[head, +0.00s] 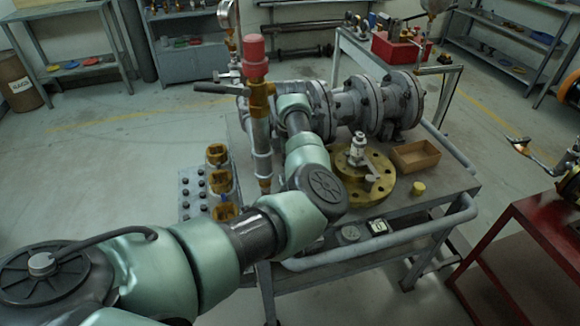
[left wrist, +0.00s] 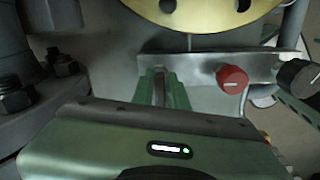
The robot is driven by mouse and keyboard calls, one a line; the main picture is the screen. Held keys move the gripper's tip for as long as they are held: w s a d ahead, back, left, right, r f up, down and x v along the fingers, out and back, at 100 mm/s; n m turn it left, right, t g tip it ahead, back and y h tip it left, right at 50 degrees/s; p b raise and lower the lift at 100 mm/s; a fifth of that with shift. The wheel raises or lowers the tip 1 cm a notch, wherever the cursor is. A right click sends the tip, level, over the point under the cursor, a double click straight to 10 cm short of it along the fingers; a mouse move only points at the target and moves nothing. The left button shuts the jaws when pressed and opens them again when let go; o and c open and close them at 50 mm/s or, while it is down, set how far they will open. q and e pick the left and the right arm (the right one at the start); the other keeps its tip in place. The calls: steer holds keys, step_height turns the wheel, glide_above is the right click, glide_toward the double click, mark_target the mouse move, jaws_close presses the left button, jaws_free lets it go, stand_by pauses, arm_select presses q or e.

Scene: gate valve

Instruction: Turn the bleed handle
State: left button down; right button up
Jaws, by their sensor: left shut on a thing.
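My left gripper (left wrist: 162,90) shows in the left wrist view, its two green fingers shut on a thin grey upright piece. This looks like a handle, but most of it is hidden between the fingers. Just behind it runs a flat metal bar with a red knob (left wrist: 232,79) and a black knob (left wrist: 298,76), both to the right of the fingers and apart from them. In the head view my left arm reaches to the pipe assembly, and its gripper is hidden behind the arm. I cannot tell for sure which part is the bleed handle. My right gripper is not in view.
The grey flanged pipe valve (head: 375,105) lies on the cart. A red-capped post (head: 255,60) stands close to my left arm. A brass flange (head: 362,185) and an open box (head: 416,156) sit at the right. Large bolts (left wrist: 62,63) are left of my fingers.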

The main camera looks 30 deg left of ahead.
arm_select(q)
steer(key=c, duration=1.4)
jaws_free()
steer(key=shift+a, duration=0.1)
steer(key=shift+r, duration=0.1)
step_height(320, 180, up, 8)
steer(key=shift+f+b, duration=0.15)
steer(key=shift+b, duration=0.5)
